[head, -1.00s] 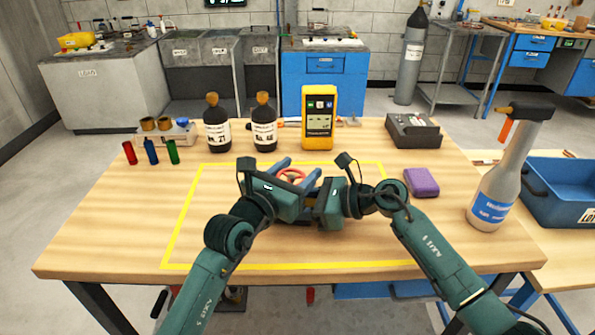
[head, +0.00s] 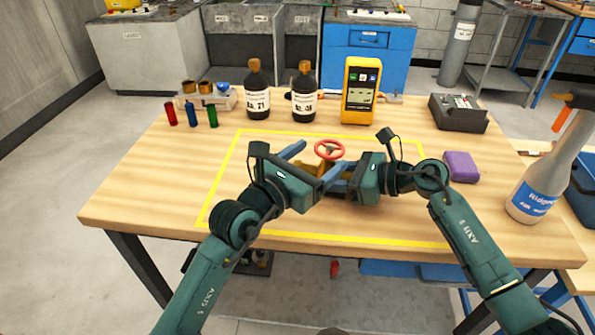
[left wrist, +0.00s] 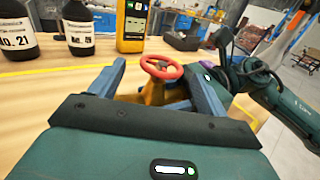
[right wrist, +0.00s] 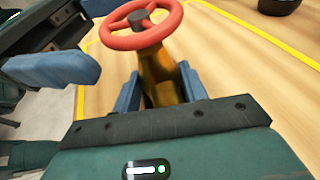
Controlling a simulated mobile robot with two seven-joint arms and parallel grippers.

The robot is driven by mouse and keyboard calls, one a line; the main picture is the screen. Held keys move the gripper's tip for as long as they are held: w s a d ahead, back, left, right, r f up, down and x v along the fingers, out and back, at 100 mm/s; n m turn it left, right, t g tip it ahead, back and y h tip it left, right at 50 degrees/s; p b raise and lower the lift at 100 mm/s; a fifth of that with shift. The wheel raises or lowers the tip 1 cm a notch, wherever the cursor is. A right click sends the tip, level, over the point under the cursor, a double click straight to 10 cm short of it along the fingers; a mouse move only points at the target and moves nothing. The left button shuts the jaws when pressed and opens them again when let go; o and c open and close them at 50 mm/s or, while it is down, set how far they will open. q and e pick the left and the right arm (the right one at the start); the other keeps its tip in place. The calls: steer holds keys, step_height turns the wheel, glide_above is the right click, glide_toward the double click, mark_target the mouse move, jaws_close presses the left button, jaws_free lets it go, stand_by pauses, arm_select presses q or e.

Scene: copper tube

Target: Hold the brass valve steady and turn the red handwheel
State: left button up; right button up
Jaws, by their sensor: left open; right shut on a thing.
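The red handwheel (head: 329,150) sits on top of the brass valve (head: 312,168), inside the yellow outline on the table. It also shows in the left wrist view (left wrist: 161,67) and the right wrist view (right wrist: 141,24). My right gripper (right wrist: 158,92) is shut on the brass valve body (right wrist: 160,77), below the wheel. My left gripper (head: 318,165) is open, its blue fingers apart. In the left wrist view its fingers stand either side of the valve, with the wheel beyond and between them; I cannot tell whether they touch it. The valve's lower part is hidden by my grippers.
Two dark bottles (head: 304,95), a yellow meter (head: 359,92) and a grey box (head: 458,113) stand behind the outline. A purple block (head: 461,166) and a spray bottle (head: 540,175) are at right. Small coloured tubes (head: 191,114) stand at left. The outlined area's left side is clear.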

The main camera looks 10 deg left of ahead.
mark_target(327, 147)
arm_select(q)
steer(key=v, duration=0.6)
steer(key=shift+s+a, duration=0.1)
arm_select(e)
steer(key=shift+r, duration=0.1)
arm_select(q)
steer(key=w+m+g, duration=0.1)
steer(key=w+f+m+g+h, duration=0.1)
steer(key=w+d+f+m+g, duration=0.1)
steer(key=w+g, duration=0.2)
steer(key=a+m+g, duration=0.1)
steer(key=w+m+g+h, duration=0.1)
steer(key=shift+w+a+r+g, duration=0.2)
steer(key=shift+w+r+g, duration=0.05)
steer(key=shift+w+g, duration=0.05)
steer(key=a+r+m+g+h, duration=0.1)
steer(key=a+r+m+g, duration=0.3)
steer(key=r+g, duration=0.15)
steer(key=x, duration=0.7)
steer(key=r+x, duration=0.1)
steer(key=x, duration=0.3)
steer(key=shift+w+d+f, duration=0.1)
steer(key=shift+w+d, duration=0.15)
steer(key=shift+d, duration=0.1)
